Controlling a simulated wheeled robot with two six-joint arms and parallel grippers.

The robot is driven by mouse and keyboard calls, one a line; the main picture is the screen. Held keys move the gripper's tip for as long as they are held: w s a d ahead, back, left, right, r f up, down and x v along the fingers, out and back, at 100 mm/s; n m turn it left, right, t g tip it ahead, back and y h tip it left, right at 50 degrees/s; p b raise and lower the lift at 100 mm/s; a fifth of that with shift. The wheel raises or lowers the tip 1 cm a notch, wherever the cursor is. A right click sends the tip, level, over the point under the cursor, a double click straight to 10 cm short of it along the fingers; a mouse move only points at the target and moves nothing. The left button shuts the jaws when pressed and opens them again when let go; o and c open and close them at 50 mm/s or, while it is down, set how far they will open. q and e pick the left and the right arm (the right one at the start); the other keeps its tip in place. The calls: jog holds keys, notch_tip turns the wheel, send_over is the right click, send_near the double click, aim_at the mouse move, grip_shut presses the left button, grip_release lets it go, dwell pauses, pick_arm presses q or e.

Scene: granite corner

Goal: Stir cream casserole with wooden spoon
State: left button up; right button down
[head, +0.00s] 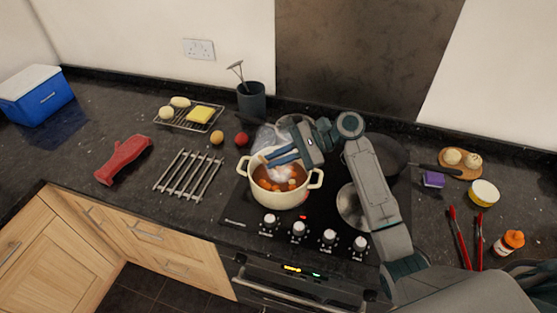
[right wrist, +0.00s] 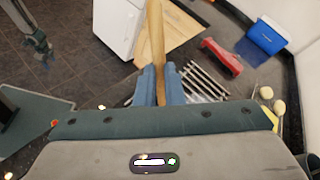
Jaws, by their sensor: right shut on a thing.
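The cream casserole (head: 279,200) stands on the hob's left side, holding reddish-brown stew with orange chunks, and steam rises from it. My right gripper (head: 273,157) is over the casserole's far rim in the head view. In the right wrist view its blue fingers (right wrist: 160,84) are shut on the wooden spoon (right wrist: 155,42), whose handle runs up between them. The spoon's lower end is hidden, so I cannot tell how deep it sits. A dark grey arm end, which seems to be my left gripper (right wrist: 40,45), hangs at the upper left there; its jaws are unclear.
A glass lid or pan (head: 351,207) and a dark pan (head: 385,155) lie beside and behind my right arm. Red tongs (head: 460,238) lie at right.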

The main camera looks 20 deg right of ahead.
notch_tip(320, 180, up, 10)
jog(key=s+a, duration=0.2)
jog(key=shift+s+r, duration=0.2)
jog(key=shift+s, duration=0.15)
dwell(0.5)
dwell(0.4)
